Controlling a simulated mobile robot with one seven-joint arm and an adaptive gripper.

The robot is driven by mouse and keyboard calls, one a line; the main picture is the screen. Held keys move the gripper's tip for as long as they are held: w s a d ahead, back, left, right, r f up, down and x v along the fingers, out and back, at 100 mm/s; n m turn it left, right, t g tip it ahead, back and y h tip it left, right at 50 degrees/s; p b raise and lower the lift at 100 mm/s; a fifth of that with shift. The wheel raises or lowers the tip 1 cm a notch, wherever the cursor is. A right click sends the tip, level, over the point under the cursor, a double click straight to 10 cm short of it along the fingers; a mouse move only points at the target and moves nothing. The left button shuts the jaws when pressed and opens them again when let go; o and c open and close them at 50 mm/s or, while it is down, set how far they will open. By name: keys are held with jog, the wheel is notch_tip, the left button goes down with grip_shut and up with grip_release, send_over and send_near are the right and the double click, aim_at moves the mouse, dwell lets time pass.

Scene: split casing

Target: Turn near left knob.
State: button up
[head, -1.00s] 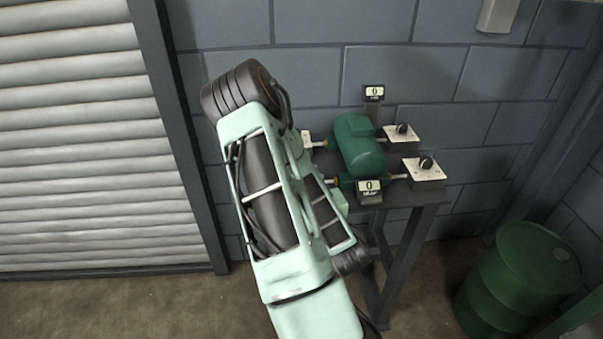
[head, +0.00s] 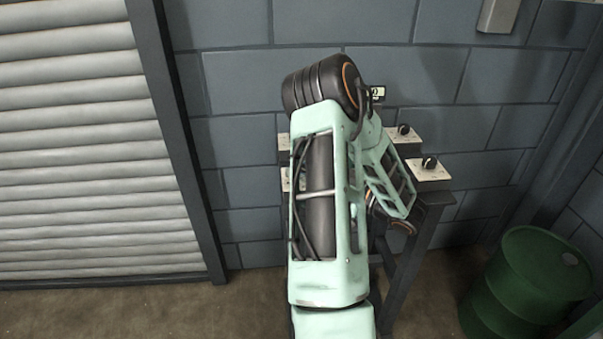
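The near left knob is hidden. Only a sliver of the pale plate on the near left (head: 286,179) shows at the left edge of my arm, and a bit of the far left plate (head: 283,141) shows above it. On the right, the far right knob (head: 404,130) and the near right knob (head: 429,163) are black and sit on pale plates. The green casing between the plates is hidden behind my arm. My gripper is hidden behind my arm too, so its fingers and anything in them cannot be seen.
The dark table (head: 435,198) stands against a grey block wall. A small display (head: 378,93) shows at the back, partly covered. A green drum (head: 530,280) stands on the floor at the right. A roller shutter (head: 90,150) is at the left.

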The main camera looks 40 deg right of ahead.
jog(key=shift+r+y, duration=0.15)
jog(key=shift+y, duration=0.15)
jog(key=o, duration=1.2)
jog(key=shift+c, duration=0.2)
jog(key=v, duration=1.2)
